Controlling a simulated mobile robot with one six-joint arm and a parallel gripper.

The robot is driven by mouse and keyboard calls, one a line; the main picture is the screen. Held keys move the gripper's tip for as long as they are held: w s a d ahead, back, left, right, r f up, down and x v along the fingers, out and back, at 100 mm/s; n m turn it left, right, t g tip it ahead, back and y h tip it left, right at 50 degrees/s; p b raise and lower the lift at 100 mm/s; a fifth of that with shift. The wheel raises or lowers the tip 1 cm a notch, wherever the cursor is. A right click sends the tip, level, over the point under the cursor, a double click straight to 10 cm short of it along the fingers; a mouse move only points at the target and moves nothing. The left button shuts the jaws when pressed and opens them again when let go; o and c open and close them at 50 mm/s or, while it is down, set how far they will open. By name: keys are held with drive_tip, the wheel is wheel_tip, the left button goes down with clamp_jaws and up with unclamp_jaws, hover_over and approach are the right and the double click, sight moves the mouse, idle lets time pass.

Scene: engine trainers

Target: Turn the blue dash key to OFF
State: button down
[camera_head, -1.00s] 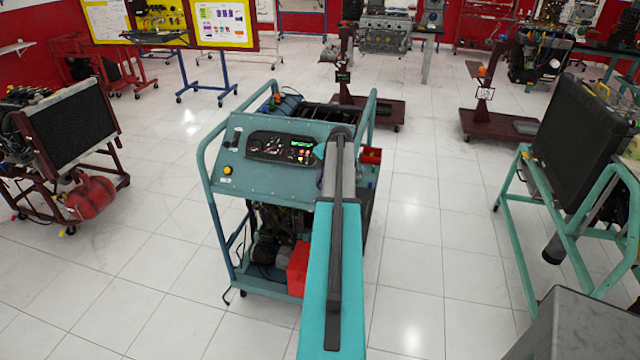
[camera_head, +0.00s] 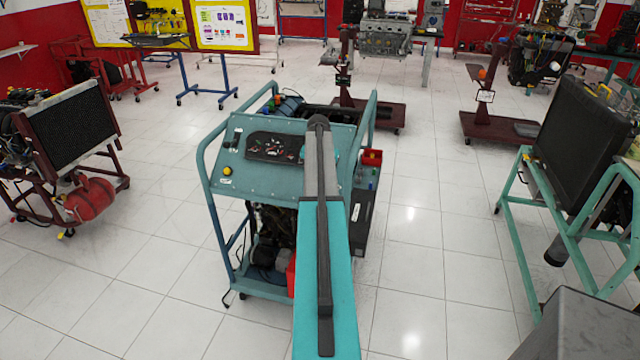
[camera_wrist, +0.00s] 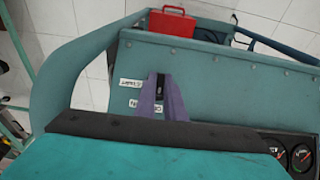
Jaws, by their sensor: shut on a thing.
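The teal dash panel (camera_head: 236,150) sits on top of a wheeled engine trainer, and my arm crosses its right part in the head view. In the wrist view the panel (camera_wrist: 235,75) fills the middle. My gripper (camera_wrist: 160,86) has its purple fingers shut at the panel, beside two small white labels. One label (camera_wrist: 130,83) seems to read START; the lower one is partly covered by a finger. A small dark piece shows between the fingers, where the key is gripped. The key's blue colour and its exact angle cannot be made out. The head view hides the gripper and key behind my arm.
A black gauge cluster (camera_head: 265,146) and a yellow knob (camera_head: 227,171) are on the panel. A red box (camera_wrist: 172,22) stands beyond the panel edge. Blue tube rails (camera_head: 207,185) flank the trainer. Open tiled floor lies left and right of it.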

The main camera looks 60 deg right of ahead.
drive_tip(key=shift+s+d, duration=0.25)
drive_tip(key=shift+d, duration=0.1)
drive_tip(key=c, duration=1.8)
unclamp_jaws()
drive_tip(key=shift+c, duration=0.2)
drive_tip(key=shift+w+f, duration=0.1)
drive_tip(key=shift+a, duration=0.1)
drive_tip(key=shift+w+r, duration=0.1)
drive_tip(key=shift+r, duration=0.1)
wheel_tip(320, 180, up, 13)
drive_tip(key=a+b, duration=0.2)
drive_tip(key=b, duration=0.1)
drive_tip(key=shift+s+r+b, duration=0.15)
drive_tip(key=shift+s+b, duration=0.2)
drive_tip(key=shift+s, duration=0.05)
drive_tip(key=shift+a, duration=0.15)
